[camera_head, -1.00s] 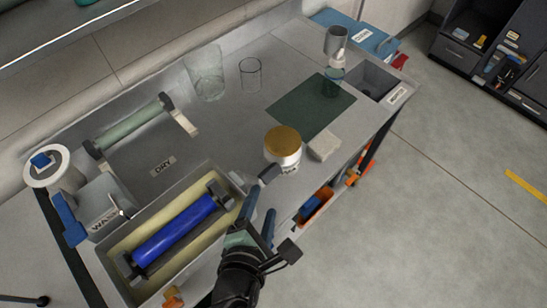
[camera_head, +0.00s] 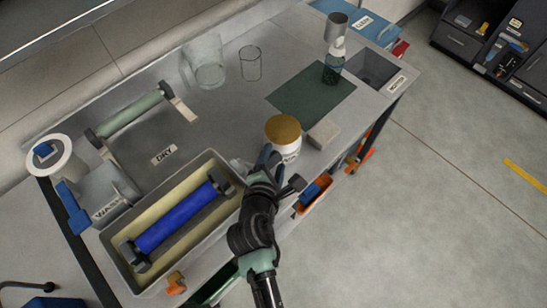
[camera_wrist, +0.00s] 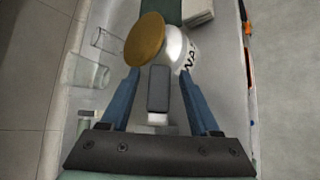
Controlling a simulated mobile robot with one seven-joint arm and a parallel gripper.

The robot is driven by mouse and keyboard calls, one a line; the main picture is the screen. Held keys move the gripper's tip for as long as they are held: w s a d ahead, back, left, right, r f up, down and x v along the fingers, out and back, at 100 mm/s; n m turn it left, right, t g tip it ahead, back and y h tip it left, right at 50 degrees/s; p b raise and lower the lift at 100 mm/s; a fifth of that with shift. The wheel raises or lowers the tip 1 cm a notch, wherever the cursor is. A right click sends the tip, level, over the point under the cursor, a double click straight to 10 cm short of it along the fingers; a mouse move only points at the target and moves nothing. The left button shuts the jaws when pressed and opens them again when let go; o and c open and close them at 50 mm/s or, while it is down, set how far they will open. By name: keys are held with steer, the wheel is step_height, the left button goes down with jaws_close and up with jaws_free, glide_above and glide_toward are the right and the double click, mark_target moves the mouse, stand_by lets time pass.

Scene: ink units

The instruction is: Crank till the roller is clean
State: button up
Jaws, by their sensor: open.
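The blue roller (camera_head: 180,220) lies between dark end brackets in a grey tray with a yellowish inside (camera_head: 110,241). An orange knob (camera_head: 175,283) shows at the tray's front side; I cannot tell whether it is the crank. My gripper (camera_head: 270,155) is open, away from the roller, beside a white jar with a gold lid (camera_head: 283,129). In the wrist view, the jar (camera_wrist: 176,50) stands just past my blue fingertips (camera_wrist: 160,73). A dark grey block with a pale end (camera_wrist: 159,88) shows between the fingers. My arm partly covers the tray's right end.
A green roller (camera_head: 128,115) stands behind the tray, near a DRY label (camera_head: 164,154). A labelled grey box (camera_head: 105,195) and white spool (camera_head: 49,158) are at left. Two clear glasses (camera_head: 250,63), a green mat (camera_head: 310,97) and a bottle (camera_head: 333,65) are behind. A pale block (camera_head: 323,134) is beside the jar.

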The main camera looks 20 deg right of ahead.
jaws_close()
stand_by(0.4)
stand_by(1.1)
